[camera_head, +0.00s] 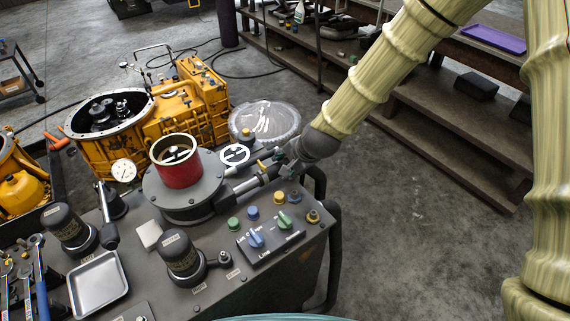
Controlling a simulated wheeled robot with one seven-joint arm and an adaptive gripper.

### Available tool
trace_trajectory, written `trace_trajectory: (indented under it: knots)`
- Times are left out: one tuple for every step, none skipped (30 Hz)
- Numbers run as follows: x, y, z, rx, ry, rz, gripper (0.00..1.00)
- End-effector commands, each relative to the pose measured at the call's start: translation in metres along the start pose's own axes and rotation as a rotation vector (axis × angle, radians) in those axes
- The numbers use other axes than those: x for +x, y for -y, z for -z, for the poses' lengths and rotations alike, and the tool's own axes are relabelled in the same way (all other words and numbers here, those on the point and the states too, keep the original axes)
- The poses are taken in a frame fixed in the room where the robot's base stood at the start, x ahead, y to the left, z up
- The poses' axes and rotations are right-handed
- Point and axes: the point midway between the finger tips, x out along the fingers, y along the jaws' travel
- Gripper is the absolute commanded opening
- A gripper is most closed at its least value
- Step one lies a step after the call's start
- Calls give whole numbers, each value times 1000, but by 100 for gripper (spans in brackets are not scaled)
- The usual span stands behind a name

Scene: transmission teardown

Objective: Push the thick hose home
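My gripper (284,166) is at the right side of the console, next to the round grey housing with the red cylinder (179,163). The gripper is small and partly hidden by its own wrist, so its finger opening is not clear. Two tube-like pieces run from the grey housing toward the gripper: a lighter one and a thicker dark one (245,187). The thicker one may be the thick hose; its end is at or just under the gripper. I cannot tell whether it is gripped, touched or fully seated.
The console top (150,280) holds dark capped cylinders (184,252), a metal tray (97,283), and a switch box (271,241) with coloured buttons near the gripper. A yellow transmission (188,105) and a clear round dish (264,121) stand behind. Wooden shelving (445,130) is at right, with bare floor between.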

Motion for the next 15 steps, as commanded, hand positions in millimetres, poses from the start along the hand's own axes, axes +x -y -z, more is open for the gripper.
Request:
trace_trajectory:
  knots:
    - [4, 0, 0, 0, 1, -2, 47]
    - [6, 0, 0, 0, 1, -1, 47]
    - [9, 0, 0, 0, 1, -1, 47]
    - [11, 0, 0, 1, 1, -1, 47]
    - [13, 0, 0, 1, 1, -1, 47]
    - [15, 0, 0, 1, 0, -1, 47]
    - [16, 0, 0, 1, 0, -1, 47]
    - [17, 0, 0, 1, 0, 0, 47]
    - [18, 0, 0, 1, 0, 0, 47]
    - [18, 0, 0, 1, 0, 0, 47]
    - [19, 0, 0, 0, 0, 0, 47]
    - [19, 0, 0, 0, 0, 0, 47]
    - [19, 0, 0, 0, 0, 0, 47]
    - [19, 0, 0, 0, 0, 0, 47]
    - [19, 0, 0, 0, 0, 0, 47]
